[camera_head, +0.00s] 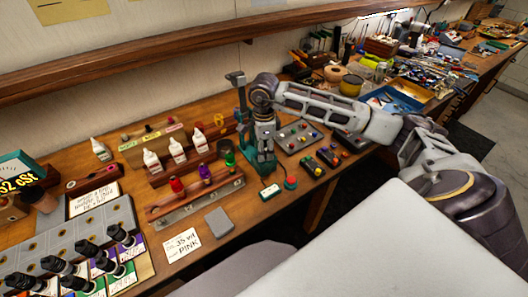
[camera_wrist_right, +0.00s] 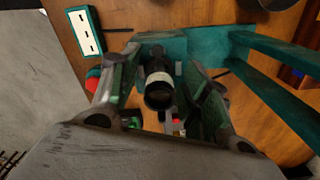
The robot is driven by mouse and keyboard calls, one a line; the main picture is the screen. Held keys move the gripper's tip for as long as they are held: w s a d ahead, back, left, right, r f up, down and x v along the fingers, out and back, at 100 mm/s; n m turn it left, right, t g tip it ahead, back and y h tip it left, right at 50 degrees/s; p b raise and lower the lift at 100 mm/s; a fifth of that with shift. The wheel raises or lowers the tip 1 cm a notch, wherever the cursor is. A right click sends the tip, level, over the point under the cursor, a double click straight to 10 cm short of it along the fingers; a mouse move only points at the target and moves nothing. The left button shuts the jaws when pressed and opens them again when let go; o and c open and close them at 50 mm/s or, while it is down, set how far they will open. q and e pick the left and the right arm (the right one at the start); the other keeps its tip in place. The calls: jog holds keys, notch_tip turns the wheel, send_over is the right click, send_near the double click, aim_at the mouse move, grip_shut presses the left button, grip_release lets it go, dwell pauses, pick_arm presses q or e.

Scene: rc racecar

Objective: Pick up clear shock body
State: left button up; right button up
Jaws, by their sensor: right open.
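My right gripper (camera_head: 264,142) points down at the teal stand (camera_head: 243,110) in the middle of the bench. In the right wrist view the fingers of the right gripper (camera_wrist_right: 163,68) are apart, one on each side of a short black cylinder with a pale, clear-looking band (camera_wrist_right: 159,85). This looks like the shock body; I cannot tell whether the fingers touch it. The teal stand (camera_wrist_right: 205,45) lies behind it. In the head view the gripper hides the cylinder. My left gripper is not in view.
Left of the stand are a wooden bottle rack (camera_head: 190,160) and a grey rack (camera_head: 75,235) with several black-capped pieces. Right of it are trays of coloured parts (camera_head: 300,135). A red button (camera_head: 290,182) and a teal-edged box (camera_head: 270,191) lie close in front.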

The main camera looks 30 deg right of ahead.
jog(key=shift+c, duration=0.2)
jog(key=c, duration=0.9)
jog(key=shift+r, duration=0.1)
jog(key=shift+r+b, duration=0.7)
jog(key=shift+r, duration=4.2)
jog(key=shift+r, duration=0.15)
jog(key=shift+r+p, duration=0.85)
jog(key=shift+r, duration=0.45)
jog(key=shift+f, duration=0.1)
